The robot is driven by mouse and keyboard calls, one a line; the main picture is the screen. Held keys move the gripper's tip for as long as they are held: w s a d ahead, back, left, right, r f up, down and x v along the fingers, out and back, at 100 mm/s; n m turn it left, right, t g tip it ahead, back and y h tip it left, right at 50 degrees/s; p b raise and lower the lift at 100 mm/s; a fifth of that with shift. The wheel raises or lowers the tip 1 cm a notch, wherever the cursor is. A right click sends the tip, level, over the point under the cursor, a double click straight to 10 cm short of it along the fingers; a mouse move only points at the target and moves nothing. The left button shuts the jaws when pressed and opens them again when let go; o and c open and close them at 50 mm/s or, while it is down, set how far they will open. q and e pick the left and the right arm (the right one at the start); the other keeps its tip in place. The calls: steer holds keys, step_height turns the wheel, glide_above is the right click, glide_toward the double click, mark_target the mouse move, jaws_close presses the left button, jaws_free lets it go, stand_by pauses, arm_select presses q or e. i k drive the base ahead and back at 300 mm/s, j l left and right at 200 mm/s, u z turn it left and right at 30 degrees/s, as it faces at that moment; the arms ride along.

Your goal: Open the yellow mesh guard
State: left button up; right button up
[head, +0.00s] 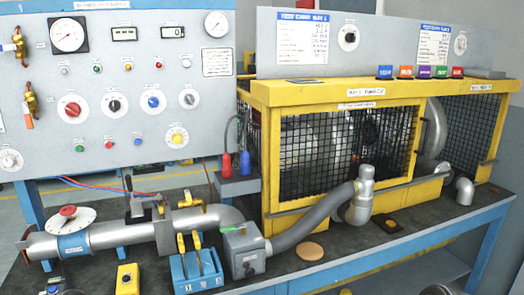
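The yellow mesh guard (336,96) stands on the right half of the bench in the head view. It has a thick yellow frame with black wire mesh (310,150) in front and a second mesh section (470,135) at the right. The guard looks shut, with machinery dimly visible behind the mesh. A grey pipe elbow (366,180) stands in front of its lower middle and hides part of it. Neither of my grippers can be made out in this view.
A grey hose (315,220) runs along the guard's front to a grey box (243,250). A blue block with yellow levers (196,270) stands left of it. A gauge panel (120,75) fills the left. A tan disc (309,251) lies on the dark benchtop (345,245).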

mark_target(275, 206)
steer(key=i+l+z, duration=0.1)
steer(key=l, duration=0.45)
steer(key=i+l, duration=0.3)
steer(key=l, duration=0.25)
steer(key=i+l+z, duration=0.15)
steer(key=l, duration=0.4)
steer(key=i+l, duration=0.25)
steer(key=l, duration=0.25)
steer(key=i+l+z, duration=0.15)
steer(key=l, duration=0.35)
steer(key=i+l, duration=0.35)
steer(key=l, duration=0.15)
steer(key=i+l+z, duration=0.15)
steer(key=l, duration=0.35)
steer(key=i+l, duration=0.4)
steer(key=l+z, duration=0.05)
